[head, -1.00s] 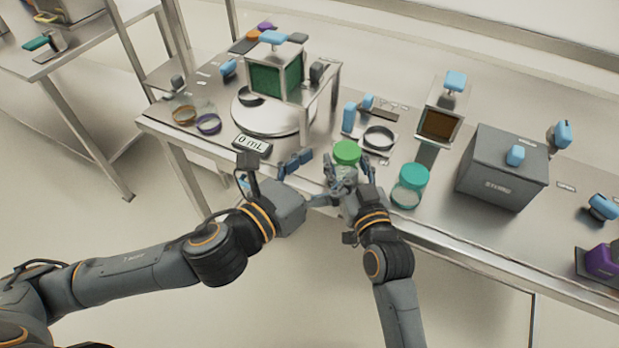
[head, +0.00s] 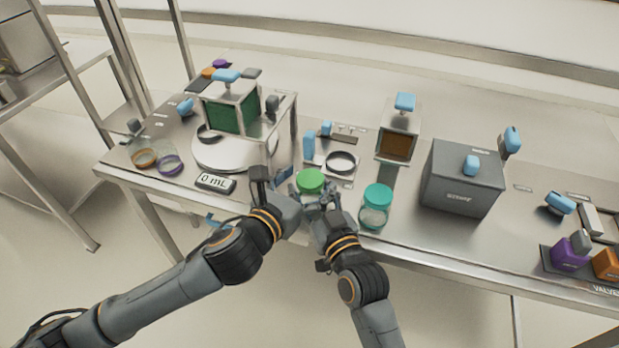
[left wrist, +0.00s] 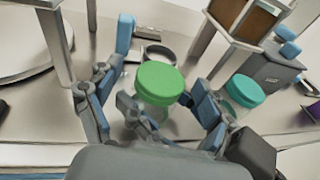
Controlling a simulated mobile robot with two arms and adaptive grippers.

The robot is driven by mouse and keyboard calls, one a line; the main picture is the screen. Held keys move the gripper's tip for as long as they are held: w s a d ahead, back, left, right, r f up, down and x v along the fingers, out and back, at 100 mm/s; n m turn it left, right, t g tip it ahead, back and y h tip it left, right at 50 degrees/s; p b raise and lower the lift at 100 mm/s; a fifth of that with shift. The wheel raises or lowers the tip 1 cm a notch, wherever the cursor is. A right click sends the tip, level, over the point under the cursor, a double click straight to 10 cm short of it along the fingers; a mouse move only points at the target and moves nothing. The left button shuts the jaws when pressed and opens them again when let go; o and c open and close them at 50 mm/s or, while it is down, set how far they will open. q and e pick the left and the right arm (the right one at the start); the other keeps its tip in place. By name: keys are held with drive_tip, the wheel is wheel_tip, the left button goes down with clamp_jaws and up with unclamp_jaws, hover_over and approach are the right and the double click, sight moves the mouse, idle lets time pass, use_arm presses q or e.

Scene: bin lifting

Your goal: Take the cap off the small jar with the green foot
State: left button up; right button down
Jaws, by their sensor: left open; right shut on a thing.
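A small clear jar with a bright green cap (head: 311,181) is upright at the table's front edge; its foot is hidden by the grippers. The green cap (left wrist: 159,82) and part of the clear body show in the left wrist view. My right gripper (head: 319,200) is shut on this jar, below the cap. My left gripper (head: 276,183) is open, just left of the jar. In the left wrist view, blue-padded fingers stand on both sides of the jar. A similar clear jar with a teal cap (head: 377,196) stands to the right; its cap (left wrist: 245,90) also shows there.
A round platform (head: 235,150) with a green-filled container stands at back left, behind a "0 mL" display (head: 215,183). A dark ring (head: 341,162) lies behind the jar. A brown-filled hopper (head: 397,143) and grey box (head: 461,180) stand to the right.

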use_arm(q)
drive_tip(key=shift+w+d+f, duration=0.1)
drive_tip(key=shift+w+d, duration=0.15)
drive_tip(key=shift+w, duration=0.2)
drive_tip(key=c, duration=1.4)
drive_tip(key=shift+r, duration=1.1)
